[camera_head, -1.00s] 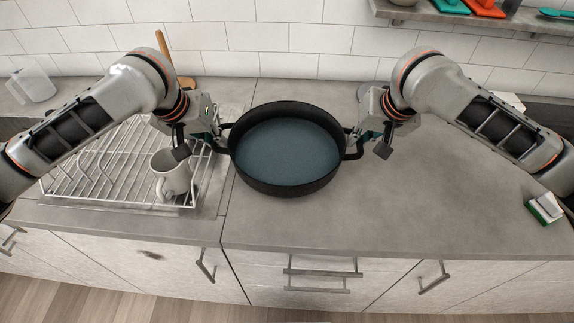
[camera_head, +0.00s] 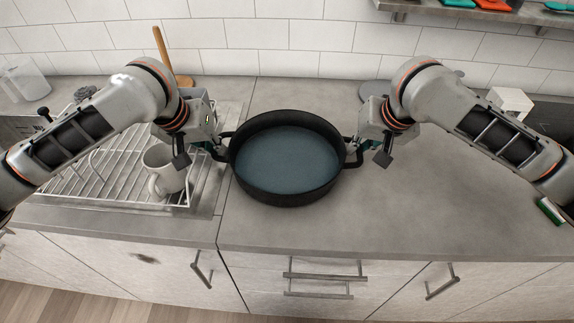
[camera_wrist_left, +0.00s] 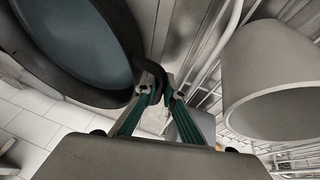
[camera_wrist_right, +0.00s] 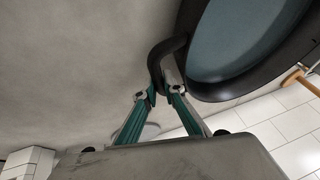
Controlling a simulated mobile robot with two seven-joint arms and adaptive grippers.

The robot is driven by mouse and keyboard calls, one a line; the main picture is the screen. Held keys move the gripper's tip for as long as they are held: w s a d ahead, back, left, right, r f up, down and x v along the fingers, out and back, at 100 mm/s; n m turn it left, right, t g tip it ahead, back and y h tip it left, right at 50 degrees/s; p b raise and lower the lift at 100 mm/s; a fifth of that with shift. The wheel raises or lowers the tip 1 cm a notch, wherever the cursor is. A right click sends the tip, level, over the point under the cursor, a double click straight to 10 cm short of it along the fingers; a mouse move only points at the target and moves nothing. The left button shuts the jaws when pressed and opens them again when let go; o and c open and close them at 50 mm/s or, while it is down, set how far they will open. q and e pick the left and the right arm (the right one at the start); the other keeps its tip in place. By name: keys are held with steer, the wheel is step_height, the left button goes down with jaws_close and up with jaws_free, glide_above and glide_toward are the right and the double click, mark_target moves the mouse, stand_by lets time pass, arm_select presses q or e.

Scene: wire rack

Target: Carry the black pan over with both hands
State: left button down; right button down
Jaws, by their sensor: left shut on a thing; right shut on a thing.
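The black pan (camera_head: 287,190) is a round, deep pan with a blue-grey inside and a loop handle on each side. It is level, over the counter at the right edge of the wire rack (camera_head: 110,190); I cannot tell whether it touches the counter. My left gripper (camera_head: 219,148) is shut on the pan's left handle, which shows between the fingers in the left wrist view (camera_wrist_left: 158,92). My right gripper (camera_head: 357,150) is shut on the right handle, also seen in the right wrist view (camera_wrist_right: 162,92).
A white mug (camera_head: 165,170) stands on the rack close to my left gripper. A wooden-handled tool (camera_head: 163,55) stands behind, by the tiled wall. A green and white sponge (camera_head: 551,211) lies at the far right. The counter (camera_head: 420,210) right of the pan is clear.

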arm_select(q)
steer(key=c, duration=2.1)
jaws_free()
steer(key=shift+w+a, duration=0.1)
steer(key=shift+a, duration=0.1)
steer(key=shift+c, duration=0.2)
arm_select(e)
steer(key=c, duration=2.1)
jaws_free()
steer(key=shift+w+d, duration=0.1)
steer(key=shift+d, duration=0.15)
steer(key=shift+c, duration=0.2)
arm_select(q)
steer(key=shift+d, duration=0.15)
arm_select(e)
steer(key=shift+a, duration=0.1)
